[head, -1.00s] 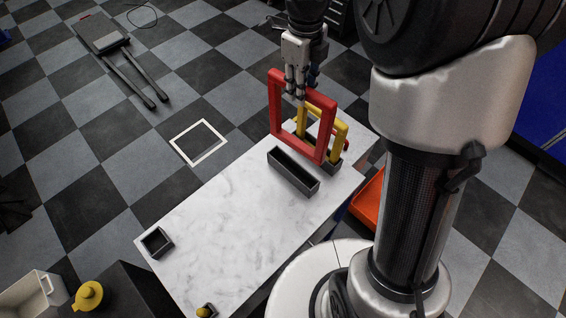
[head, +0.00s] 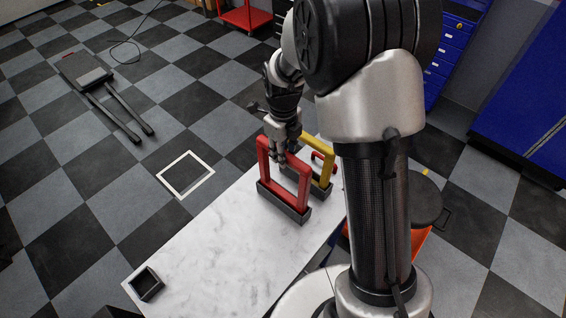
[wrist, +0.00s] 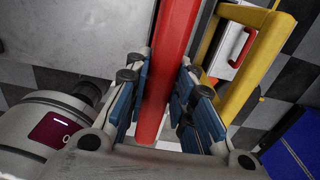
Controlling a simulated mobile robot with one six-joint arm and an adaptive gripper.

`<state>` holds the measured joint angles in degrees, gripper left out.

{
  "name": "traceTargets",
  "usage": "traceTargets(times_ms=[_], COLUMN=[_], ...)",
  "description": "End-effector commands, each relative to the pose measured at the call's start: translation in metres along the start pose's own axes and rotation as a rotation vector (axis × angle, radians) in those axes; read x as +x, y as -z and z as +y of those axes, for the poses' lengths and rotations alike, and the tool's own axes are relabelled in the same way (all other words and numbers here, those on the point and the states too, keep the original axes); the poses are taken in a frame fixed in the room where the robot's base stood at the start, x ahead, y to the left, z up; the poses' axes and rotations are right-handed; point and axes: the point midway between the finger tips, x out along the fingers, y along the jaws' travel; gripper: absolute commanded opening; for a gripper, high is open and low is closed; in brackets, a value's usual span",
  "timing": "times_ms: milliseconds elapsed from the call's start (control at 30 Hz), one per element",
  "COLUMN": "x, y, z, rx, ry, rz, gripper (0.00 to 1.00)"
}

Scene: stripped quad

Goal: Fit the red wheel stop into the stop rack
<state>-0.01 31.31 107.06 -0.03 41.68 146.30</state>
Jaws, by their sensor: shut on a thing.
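The red wheel stop (head: 304,188) is an upright rectangular frame above the marble-topped table. Its lower end sits in the long dark stop rack (head: 278,203); whether it rests on the bottom is hidden. My gripper (head: 277,158) is shut on the stop's top bar from above. In the wrist view the red stop (wrist: 172,45) runs between the blue finger pads of my gripper (wrist: 163,82).
A yellow frame (head: 325,170) stands in a dark holder right behind the red stop, close to my gripper. A small red handle shape lies beyond it. A small dark open box (head: 146,284) sits at the table's near left. The marble table (head: 215,250) is clear between.

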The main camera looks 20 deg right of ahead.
Motion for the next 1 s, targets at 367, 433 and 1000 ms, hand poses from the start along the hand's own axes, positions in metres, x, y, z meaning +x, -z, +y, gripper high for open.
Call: traceTargets(times_ms=[367,433,1000], x=[0.037,0.043,0.048], y=[-0.001,-0.001,0.0], z=[0.0,0.0,0.0], rx=[0.0,0.0,0.0], ry=[0.001,0.001,0.001], rz=[-0.001,-0.001,-0.001], gripper=[0.0,0.0,0.34])
